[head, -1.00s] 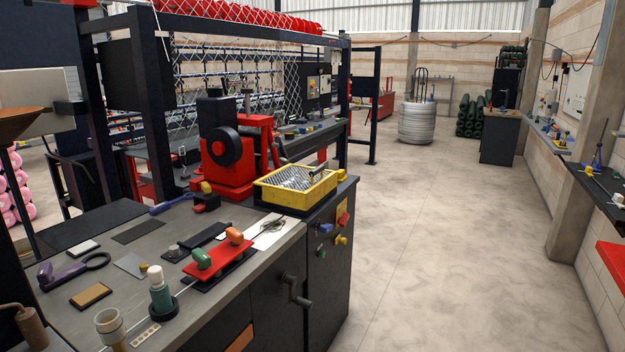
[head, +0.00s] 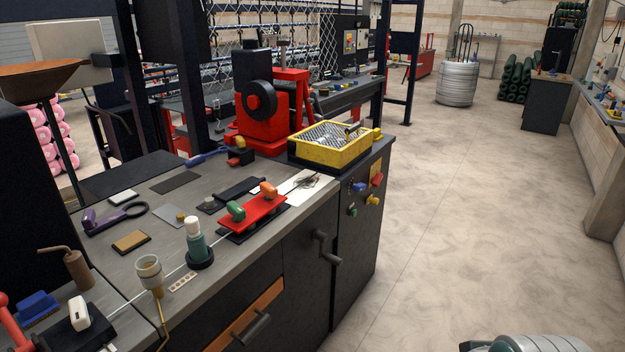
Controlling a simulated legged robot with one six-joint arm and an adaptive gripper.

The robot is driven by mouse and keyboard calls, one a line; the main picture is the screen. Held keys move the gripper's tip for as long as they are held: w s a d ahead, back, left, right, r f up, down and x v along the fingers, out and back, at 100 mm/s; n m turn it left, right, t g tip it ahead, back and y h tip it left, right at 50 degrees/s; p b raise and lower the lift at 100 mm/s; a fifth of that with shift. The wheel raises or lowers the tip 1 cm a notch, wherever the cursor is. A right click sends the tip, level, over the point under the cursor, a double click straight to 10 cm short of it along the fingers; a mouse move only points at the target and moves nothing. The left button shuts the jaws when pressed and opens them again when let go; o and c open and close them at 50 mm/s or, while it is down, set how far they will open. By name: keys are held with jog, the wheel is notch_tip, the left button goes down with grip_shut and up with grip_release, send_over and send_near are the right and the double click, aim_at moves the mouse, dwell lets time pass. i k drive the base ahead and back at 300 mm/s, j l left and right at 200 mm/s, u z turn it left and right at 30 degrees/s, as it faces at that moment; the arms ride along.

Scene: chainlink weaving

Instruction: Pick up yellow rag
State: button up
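I cannot make out a yellow rag for certain. A flat tan-yellow piece with a dark border (head: 131,241) lies on the near left of the grey workbench (head: 150,275). A yellow tray (head: 330,155) with a mesh top and metal pieces stands at the bench's far right end. My gripper's fingers do not show. A grey rounded part, possibly of my own arm, shows at the bottom right edge, apart from the bench.
A red machine (head: 262,120) stands at the back of the bench. A red plate (head: 253,212) with green and orange knobs, a teal bottle (head: 198,245) and a beige cup (head: 149,275) crowd the bench front. The concrete floor (head: 470,220) to the right is open.

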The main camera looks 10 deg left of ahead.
aim_at(377, 135)
jog(key=i+l+z, duration=0.2)
jog(key=i+z, duration=0.15)
jog(key=i, duration=0.2)
jog(key=i+l+z, duration=0.25)
jog(key=i, duration=0.45)
jog(key=i+j+z, duration=0.1)
jog(key=i+z, duration=0.2)
jog(key=i, duration=0.4)
jog(key=i+u, duration=0.15)
jog(key=i, duration=0.55)
jog(key=i+l+u, duration=0.15)
jog(key=i, duration=0.55)
jog(key=i+u, duration=0.25)
jog(key=u, duration=0.15)
jog(key=i+u, duration=0.4)
jog(key=i+l+u, duration=0.1)
jog(key=u, duration=0.35)
jog(key=i+u, duration=0.3)
jog(key=u, duration=0.15)
jog(key=i+l+u, duration=0.2)
jog(key=u, duration=0.25)
jog(key=i+l, duration=0.05)
